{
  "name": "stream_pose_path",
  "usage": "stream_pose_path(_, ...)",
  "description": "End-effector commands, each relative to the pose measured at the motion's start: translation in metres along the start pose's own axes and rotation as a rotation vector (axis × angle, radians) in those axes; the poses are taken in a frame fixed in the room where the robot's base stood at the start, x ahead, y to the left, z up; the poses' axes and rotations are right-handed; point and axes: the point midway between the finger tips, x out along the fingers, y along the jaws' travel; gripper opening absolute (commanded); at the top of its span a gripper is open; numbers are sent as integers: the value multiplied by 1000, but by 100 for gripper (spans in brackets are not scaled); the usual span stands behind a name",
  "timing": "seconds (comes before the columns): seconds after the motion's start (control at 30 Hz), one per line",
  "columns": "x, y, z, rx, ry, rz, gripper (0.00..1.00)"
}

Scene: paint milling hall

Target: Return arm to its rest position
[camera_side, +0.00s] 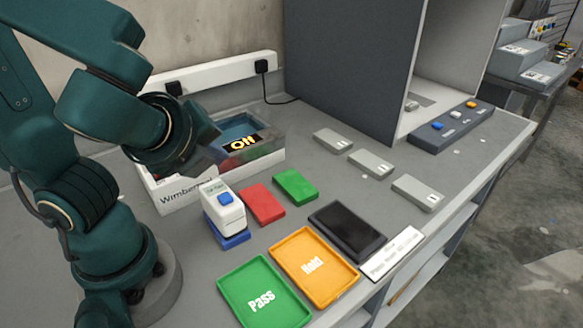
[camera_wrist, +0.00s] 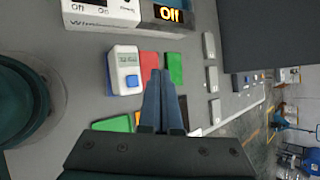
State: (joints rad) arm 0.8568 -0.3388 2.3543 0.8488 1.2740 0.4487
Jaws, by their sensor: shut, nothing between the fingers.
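My gripper (camera_side: 203,158) is in the air in front of the box with the glowing sign, on the left of the bench, in the side view. In the wrist view its two fingers (camera_wrist: 161,76) lie close together, shut and empty. They cover part of the bench and trays behind them. My arm reaches in from the left and is bent down over the bench. No rest position is marked in view.
A white device with a blue button (camera_side: 225,205) stands close below my gripper. The Wimber-labelled box (camera_side: 180,196) is close behind. Red (camera_side: 264,204) and green (camera_side: 296,186) blocks, a Pass tray (camera_side: 228,290), a Hold tray (camera_side: 318,238) and a dark cabinet (camera_side: 345,60) stand to the right.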

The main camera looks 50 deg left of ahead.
Motion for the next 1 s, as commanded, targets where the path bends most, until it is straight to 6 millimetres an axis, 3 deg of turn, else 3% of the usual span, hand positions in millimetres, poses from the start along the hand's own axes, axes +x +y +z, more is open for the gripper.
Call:
stream_pose_path(0.23, 6, 3, 16, -93, -37, 38, 0)
stream_pose_path(0.4, 10, 30, 32, -417, -31, 193, 0)
stream_pose_path(0.6, 0, 46, 12, -1005, 81, 359, 0)
stream_pose_path(0.8, -14, 24, -14, -1520, 230, 441, 0)
stream_pose_path(1.0, -24, 6, -30, -1709, 330, 496, 0)
